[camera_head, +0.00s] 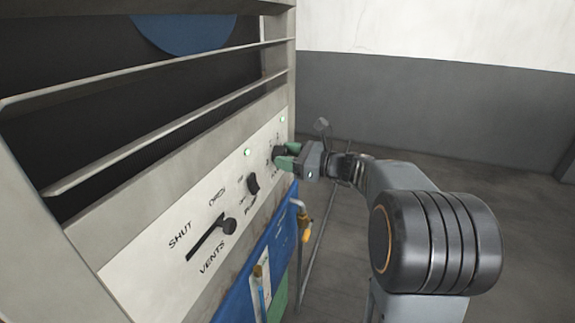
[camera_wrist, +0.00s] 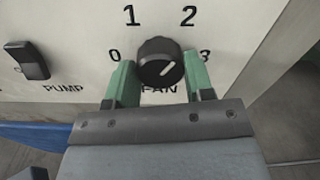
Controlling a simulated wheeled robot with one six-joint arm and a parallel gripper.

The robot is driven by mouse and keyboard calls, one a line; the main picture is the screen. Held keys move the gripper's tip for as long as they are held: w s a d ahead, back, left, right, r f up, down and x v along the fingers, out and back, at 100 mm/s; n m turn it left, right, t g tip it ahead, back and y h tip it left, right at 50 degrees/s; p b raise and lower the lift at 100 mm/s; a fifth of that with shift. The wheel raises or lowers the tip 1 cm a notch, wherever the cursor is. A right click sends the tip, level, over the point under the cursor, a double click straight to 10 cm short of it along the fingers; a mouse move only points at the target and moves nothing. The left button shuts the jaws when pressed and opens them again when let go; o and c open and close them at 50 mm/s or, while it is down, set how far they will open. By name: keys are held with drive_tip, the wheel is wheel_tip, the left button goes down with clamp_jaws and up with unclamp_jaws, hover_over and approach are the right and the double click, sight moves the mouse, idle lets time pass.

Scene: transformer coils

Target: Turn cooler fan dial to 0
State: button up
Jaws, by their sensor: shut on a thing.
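The cooler fan dial (camera_wrist: 158,50) is a round black knob on the pale panel, with 0, 1, 2 and 3 printed around it and FAN below. A short white line on its face slants from lower left to upper right, on the knob's right half. My gripper (camera_wrist: 160,61) has its green fingers on the left and right sides of the dial and is shut on it. In the head view my gripper (camera_head: 288,155) is at the panel's far right end, and the dial (camera_head: 277,152) is partly hidden by the fingers.
The pump switch (camera_wrist: 34,60) is left of the dial; it also shows in the head view (camera_head: 253,184). Small green lights are above the controls. A pipe with a yellow handle (camera_head: 305,232) stands below. Floor to the right is open.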

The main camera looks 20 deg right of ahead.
drive_tip(key=n+b, duration=2.3)
drive_tip(key=n, duration=0.1)
drive_tip(key=shift+f+n, duration=0.15)
drive_tip(key=shift+n, duration=0.15)
idle(0.4)
drive_tip(key=o, duration=0.9)
drive_tip(key=shift+s, duration=0.1)
drive_tip(key=p+v, duration=0.2)
drive_tip(key=v, duration=1.1)
drive_tip(key=shift+s+d, duration=0.25)
drive_tip(key=shift+d, duration=0.05)
